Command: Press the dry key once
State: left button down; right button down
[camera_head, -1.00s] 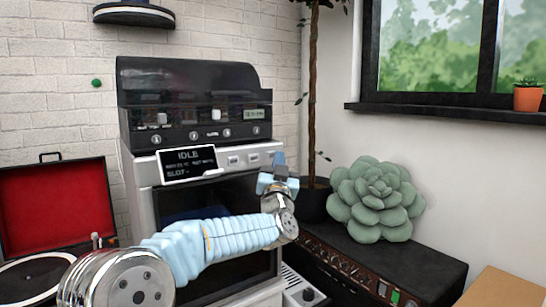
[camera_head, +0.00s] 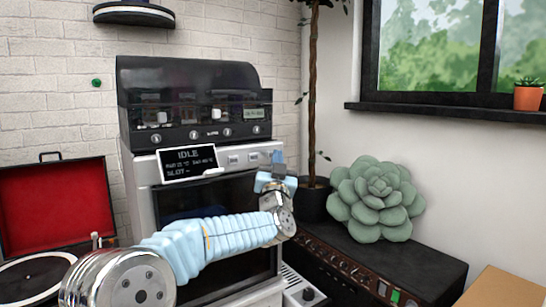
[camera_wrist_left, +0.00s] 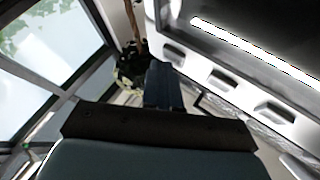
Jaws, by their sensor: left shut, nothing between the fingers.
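A white machine (camera_head: 143,200) with a dark hood stands against the brick wall. Its small black display (camera_head: 188,163) reads IDLE. Pale keys sit in a row on the front panel to the right of the display, one left key (camera_head: 233,160) and one further right (camera_head: 253,158). The wrist view shows three keys, including a middle one (camera_wrist_left: 225,81). I cannot read which is the dry key. My left gripper (camera_head: 277,162) is shut and empty, in front of the panel's right end, hiding part of it. Its fingers (camera_wrist_left: 164,86) show beside the keys, with no clear contact.
A black rack unit (camera_head: 400,265) with knobs and a succulent (camera_head: 375,202) on top stands to the right. A potted tree (camera_head: 314,190) rises just behind my gripper. An open red-lined record player (camera_head: 60,205) is at left.

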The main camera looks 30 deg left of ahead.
pick_arm(q)
jog(key=shift+w+a, duration=0.1)
jog(key=shift+a, duration=0.1)
dwell(0.5)
jog(key=shift+d, duration=0.1)
jog(key=shift+s+d, duration=0.25)
jog(key=shift+d, duration=0.2)
jog(key=shift+b, duration=0.3)
jog(key=s+d, duration=0.2)
jog(key=d, duration=0.3)
jog(key=shift+s+d+b, duration=0.15)
jog(key=shift+d+b, duration=0.15)
jog(key=shift+b, duration=0.15)
